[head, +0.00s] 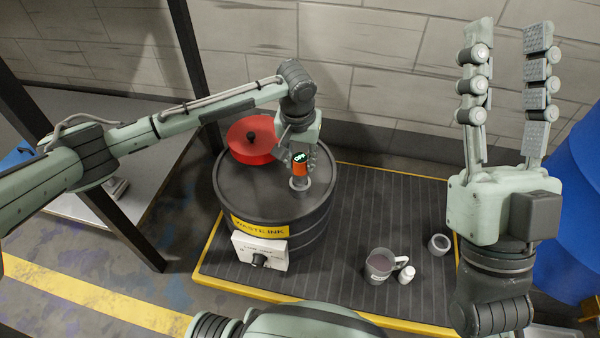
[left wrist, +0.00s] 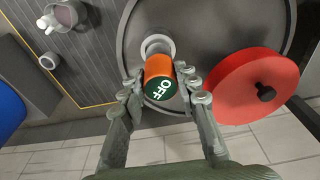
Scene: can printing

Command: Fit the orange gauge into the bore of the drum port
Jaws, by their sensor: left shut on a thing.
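The gauge is at the drum port (head: 300,184), a light grey ring on the drum top, also seen in the left wrist view (left wrist: 155,42). The gauge's lower end is hidden, so I cannot tell how deep it sits in the bore. My right gripper (head: 511,40) is open and empty, raised at the right.
A red lid (head: 250,140) with a black knob lies on the black WASTE INK drum (head: 240,183). A blue drum (head: 575,225) stands far right.

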